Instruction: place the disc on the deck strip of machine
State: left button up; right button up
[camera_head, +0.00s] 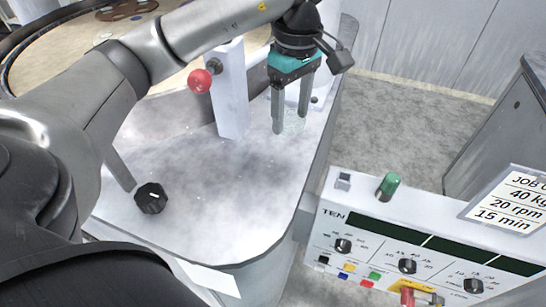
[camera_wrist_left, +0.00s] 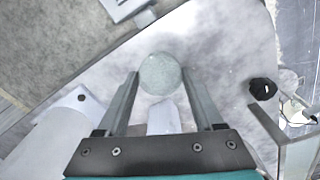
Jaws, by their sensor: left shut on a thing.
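The disc (camera_wrist_left: 160,74) is round, pale grey-green and looks like frosted glass. In the head view the disc (camera_head: 293,123) is a faint pale patch partly hidden by the fingers. My left gripper (camera_head: 290,121) is shut on it and points down near the right edge of the machine's pale grey deck strip (camera_head: 215,190). In the left wrist view the gripper's fingertips (camera_wrist_left: 160,76) are on opposite sides of the disc. The deck (camera_wrist_left: 222,50) lies behind the disc. I cannot tell whether the disc touches it. My right gripper is not in view.
A white post (camera_head: 231,100) and a red ball knob (camera_head: 200,81) stand left of the gripper. A black knob (camera_head: 150,198) sits on the deck's front left. A control box (camera_head: 400,235) with a green button (camera_head: 388,186) stands right. The deck's middle is clear.

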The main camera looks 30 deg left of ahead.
aim_at(275, 158)
pick_arm(q)
jog(key=w+a+r+n+p, duration=0.3)
jog(key=a+r+n, duration=0.2)
jog(key=n, duration=0.5)
jog(key=shift+n, duration=0.3)
jog(key=f, duration=0.6)
jog(key=f+b, duration=0.1)
jog(key=f, duration=1.2)
jog(key=shift+s+f, duration=0.1)
jog(key=shift+s, duration=0.15)
jog(key=shift+f+b, duration=0.2)
jog(key=shift+b, duration=0.2)
jog(key=o, duration=1.4)
jog(key=shift+o, duration=0.2)
jog(key=shift+r, duration=0.15)
